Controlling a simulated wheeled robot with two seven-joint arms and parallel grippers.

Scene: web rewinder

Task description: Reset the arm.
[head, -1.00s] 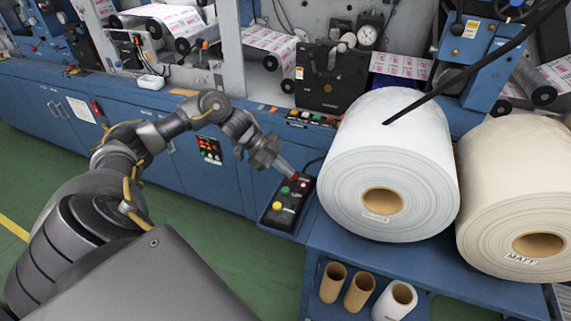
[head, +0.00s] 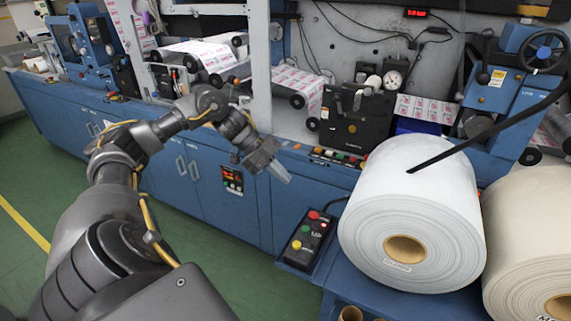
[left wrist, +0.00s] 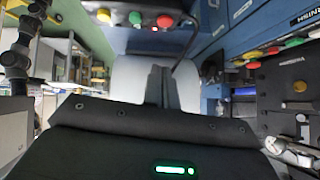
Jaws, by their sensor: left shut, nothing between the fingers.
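My left arm comes in from the left in the head view, bent at the elbow. My left gripper (head: 280,172) is shut and empty, in the air in front of the blue cabinet, above and apart from a small black button box (head: 305,240). The box has red, green and yellow buttons and sits beside the white roll. In the left wrist view the shut fingers (left wrist: 161,86) point at a pale, blurred surface, and the button box (left wrist: 140,22) shows at the top. My right gripper is not in view.
A large white roll (head: 420,210) and a cream roll (head: 535,225) lie on the right. A dark bar (head: 490,133) slants over the white roll. The blue rewinder cabinet (head: 160,150) runs along the back. Green floor (head: 60,165) lies open at left.

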